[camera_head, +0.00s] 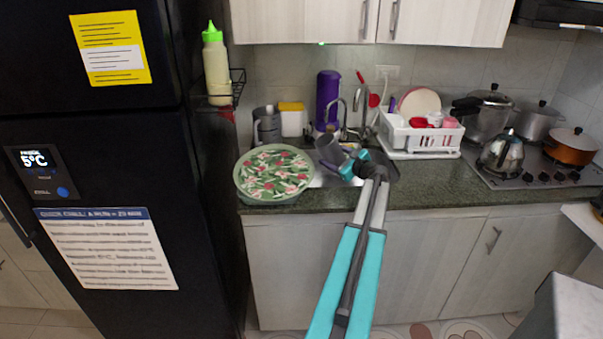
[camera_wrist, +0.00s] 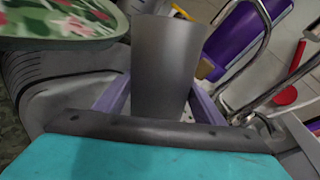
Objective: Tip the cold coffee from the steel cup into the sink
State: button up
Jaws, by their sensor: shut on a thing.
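The steel cup (camera_head: 331,149) is a grey metal cup held over the sink (camera_head: 322,180), tilted in the head view. In the wrist view the cup (camera_wrist: 165,68) stands between the two purple fingers of my gripper (camera_wrist: 158,105), which is shut on it. My gripper (camera_head: 352,160) is at the end of my teal arm, above the sink basin. The inside of the cup and any coffee in it are hidden. No stream of liquid shows.
A floral green tray (camera_head: 274,174) sits left of the sink and overlaps its edge. A faucet (camera_head: 359,112), purple bottle (camera_head: 327,100) and grey jug (camera_head: 266,125) stand behind. A white dish rack (camera_head: 420,137) is at the right, and a kettle (camera_head: 503,152) sits on the stove.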

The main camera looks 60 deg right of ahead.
aim_at(324, 137)
jog(key=shift+w+a+f+n+g, duration=0.15)
jog(key=shift+w+a+n+g, duration=0.2)
jog(key=shift+n, duration=0.45)
jog(key=shift+r+n, duration=0.3)
jog(key=shift+r, duration=0.3)
jog(key=shift+s+r+n+g, duration=0.1)
jog(key=shift+r+n+g, duration=0.2)
jog(key=shift+n+g, duration=0.15)
jog(key=shift+s+d+r+n+g+h+p, duration=0.15)
jog(key=shift+r+n+g+h+p, duration=0.2)
jog(key=shift+r+n+p, duration=0.45)
jog(key=shift+r+n+g+h+p, duration=0.45)
jog(key=shift+r+n, duration=0.4)
jog(key=shift+r, duration=0.25)
jog(key=shift+w+a+r+n+g, duration=0.3)
jog(key=shift+w+a+r+n, duration=0.3)
jog(key=shift+w+a+r, duration=0.1)
dwell(0.7)
jog(key=shift+w+a+r+n+g+h+p, duration=0.15)
jog(key=shift+r+n+g+h+p, duration=0.15)
jog(key=shift+r+n, duration=0.2)
jog(key=shift+w+a+r+n+g+h+p, duration=0.15)
jog(key=shift+r+n+g+h, duration=0.15)
jog(key=shift+r+n+h, duration=0.15)
dwell(1.3)
